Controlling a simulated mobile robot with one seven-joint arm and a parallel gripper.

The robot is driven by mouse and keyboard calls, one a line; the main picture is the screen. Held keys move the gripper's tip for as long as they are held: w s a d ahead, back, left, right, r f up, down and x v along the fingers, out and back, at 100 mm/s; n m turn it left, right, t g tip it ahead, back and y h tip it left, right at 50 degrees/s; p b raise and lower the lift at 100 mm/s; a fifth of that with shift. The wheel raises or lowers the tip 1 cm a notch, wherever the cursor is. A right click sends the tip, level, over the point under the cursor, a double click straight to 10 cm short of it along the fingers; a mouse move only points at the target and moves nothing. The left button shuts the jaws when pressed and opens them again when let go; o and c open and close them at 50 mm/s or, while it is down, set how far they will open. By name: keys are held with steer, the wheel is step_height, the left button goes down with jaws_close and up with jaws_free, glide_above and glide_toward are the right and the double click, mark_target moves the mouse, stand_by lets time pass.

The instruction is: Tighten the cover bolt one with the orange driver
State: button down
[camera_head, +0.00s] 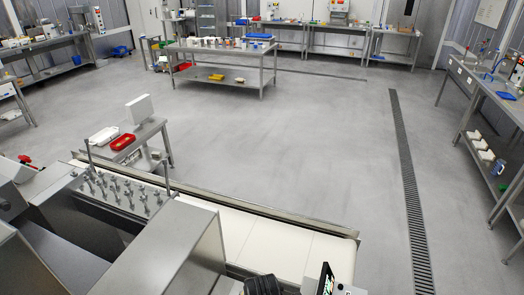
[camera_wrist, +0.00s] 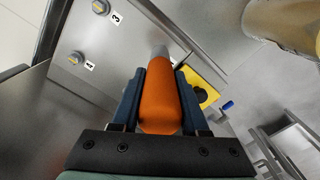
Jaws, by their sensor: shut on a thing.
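In the wrist view, my gripper (camera_wrist: 160,85) is shut on the orange driver (camera_wrist: 160,100), its two dark blue fingers on either side of the handle. The driver's grey shank points away from me and its tip is hard to make out. Beyond it is a steel panel (camera_wrist: 118,55) with two round bolt-like fittings, one beside the label 3 (camera_wrist: 100,7) and one beside the label 4 (camera_wrist: 75,58). No label 1 shows, so I cannot pick out cover bolt one. The driver appears apart from both labelled fittings.
A yellow box with a black round part (camera_wrist: 201,92) lies right of the driver, with a blue-handled part (camera_wrist: 227,106) beyond. In the head view, a white conveyor belt (camera_head: 270,240) runs beside steel machinery (camera_head: 165,250). Open grey floor (camera_head: 290,140) lies behind, with steel benches around.

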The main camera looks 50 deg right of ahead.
steer(key=shift+r, duration=0.1)
step_height(320, 180, up, 5)
steer(key=p, duration=0.5)
stand_by(0.3)
